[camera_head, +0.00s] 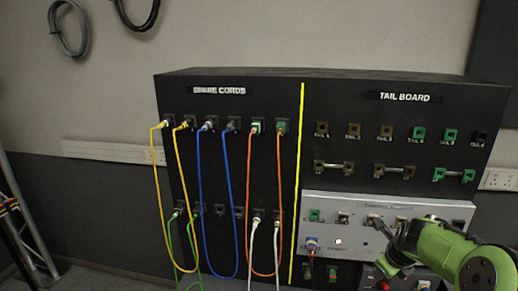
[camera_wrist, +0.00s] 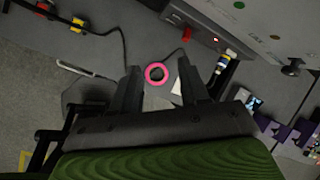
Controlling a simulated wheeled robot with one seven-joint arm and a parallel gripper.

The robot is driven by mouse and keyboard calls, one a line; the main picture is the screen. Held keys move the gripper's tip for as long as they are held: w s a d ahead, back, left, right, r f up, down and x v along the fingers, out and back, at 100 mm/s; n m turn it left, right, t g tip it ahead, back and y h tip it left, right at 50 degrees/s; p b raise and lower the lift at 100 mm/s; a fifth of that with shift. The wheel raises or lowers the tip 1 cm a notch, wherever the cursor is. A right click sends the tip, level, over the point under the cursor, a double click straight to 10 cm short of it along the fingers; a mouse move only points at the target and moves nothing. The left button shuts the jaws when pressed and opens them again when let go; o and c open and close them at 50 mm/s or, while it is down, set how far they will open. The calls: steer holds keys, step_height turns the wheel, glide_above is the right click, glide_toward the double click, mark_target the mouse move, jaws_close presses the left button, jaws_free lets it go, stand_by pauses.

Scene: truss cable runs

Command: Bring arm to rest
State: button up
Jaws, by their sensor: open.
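My arm is green and comes in at the lower right of the head view, in front of the grey panel. In the wrist view my gripper (camera_wrist: 158,80) has its two dark fingers spread apart, with nothing held between them.
A black board (camera_head: 240,82) carries yellow, blue and orange cords (camera_head: 249,200) hanging in loops at left. The tail board sockets (camera_head: 419,133) are at right, above the grey panel (camera_head: 325,205). A truss (camera_head: 22,215) stands far left. A cable (camera_wrist: 118,40) crosses the wrist view.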

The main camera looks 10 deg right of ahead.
steer(key=s+a+r+n+b, duration=0.1)
steer(key=s+a+r+n, duration=0.35)
steer(key=a+n, duration=0.3)
steer(key=s+a+r+n, duration=0.45)
steer(key=a+n, duration=0.25)
steer(key=a, duration=0.2)
steer(key=s+a+n, duration=0.4)
steer(key=s+n, duration=0.4)
steer(key=s, duration=0.1)
steer(key=s+a+r+n+y+b, duration=0.1)
steer(key=s+a+n, duration=0.4)
steer(key=s+n, duration=0.4)
steer(key=shift+t+y, duration=0.3)
steer(key=shift+s+a, duration=0.1)
